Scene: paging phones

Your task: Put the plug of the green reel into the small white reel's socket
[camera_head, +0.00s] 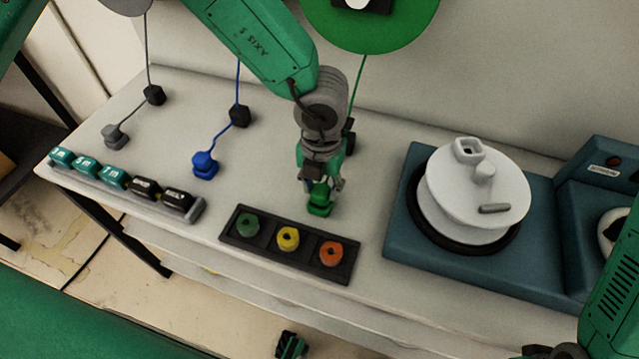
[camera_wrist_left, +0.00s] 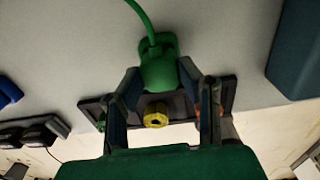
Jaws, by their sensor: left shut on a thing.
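My left gripper (camera_head: 321,188) points down over the table, shut on the green plug (camera_head: 320,205). In the left wrist view the plug (camera_wrist_left: 158,68) sits between the two fingers, with its green cable leading away. Whether the plug touches the table I cannot tell. The green reel (camera_head: 385,32) is a large disc at the top, partly cut off, with its cable hanging down behind my gripper. The small white reel (camera_head: 450,200) stands on a blue machine to the right of my gripper. A white boxy socket (camera_head: 468,150) with a dark opening is on its top.
A black tray (camera_head: 262,260) with green, yellow and orange round pieces lies just in front of my gripper. A blue plug (camera_head: 204,165) and a grey plug (camera_head: 115,137) lie to the left. A rack of labelled blocks (camera_head: 115,178) is at the left edge. The blue machine (camera_head: 405,225) fills the right.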

